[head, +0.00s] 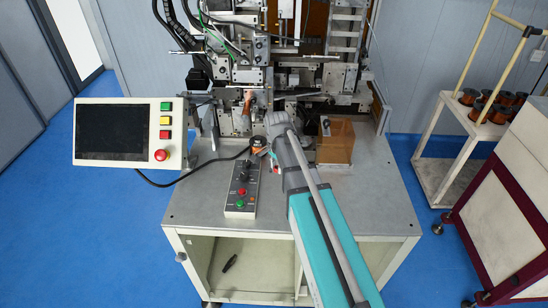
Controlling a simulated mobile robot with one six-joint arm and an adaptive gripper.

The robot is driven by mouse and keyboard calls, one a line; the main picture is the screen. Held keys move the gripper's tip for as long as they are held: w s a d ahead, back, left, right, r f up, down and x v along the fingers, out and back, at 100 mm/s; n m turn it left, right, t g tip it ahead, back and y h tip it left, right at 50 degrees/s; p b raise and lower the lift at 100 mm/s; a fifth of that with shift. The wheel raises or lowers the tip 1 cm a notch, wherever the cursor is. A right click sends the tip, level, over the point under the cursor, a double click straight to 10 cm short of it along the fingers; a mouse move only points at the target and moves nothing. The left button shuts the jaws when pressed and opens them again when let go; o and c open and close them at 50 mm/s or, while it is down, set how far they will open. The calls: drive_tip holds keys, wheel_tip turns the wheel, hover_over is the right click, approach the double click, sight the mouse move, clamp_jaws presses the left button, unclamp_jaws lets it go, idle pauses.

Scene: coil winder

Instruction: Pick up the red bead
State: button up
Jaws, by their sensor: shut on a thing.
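My gripper (272,161) is small in the head view, at the end of my arm, low over the machine's grey table top. It is shut on a small red thing, which looks like the red bead (277,169). My wrist hides part of the gripper, and the exact hold is too small to make out. A copper-coloured spool (259,145) is close to the left of the gripper.
A control box (240,192) with a joystick and buttons lies left of my arm. A screen panel (125,132) stands at the left. An amber clear box (334,140) is on the right. The coil winder (270,75) rises behind. The table's front right is mostly clear.

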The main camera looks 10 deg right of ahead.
drive_tip(key=shift+s+r+p, duration=0.2)
drive_tip(key=shift+s+r, duration=0.1)
drive_tip(key=shift+s, duration=0.4)
drive_tip(key=shift+s+r+p, duration=0.2)
drive_tip(key=shift+s+r, duration=0.1)
drive_tip(key=shift+s, duration=0.35)
drive_tip(key=shift+f, duration=0.1)
wheel_tip(320, 180, down, 7)
drive_tip(key=b, duration=0.7)
drive_tip(key=shift+d, duration=0.1)
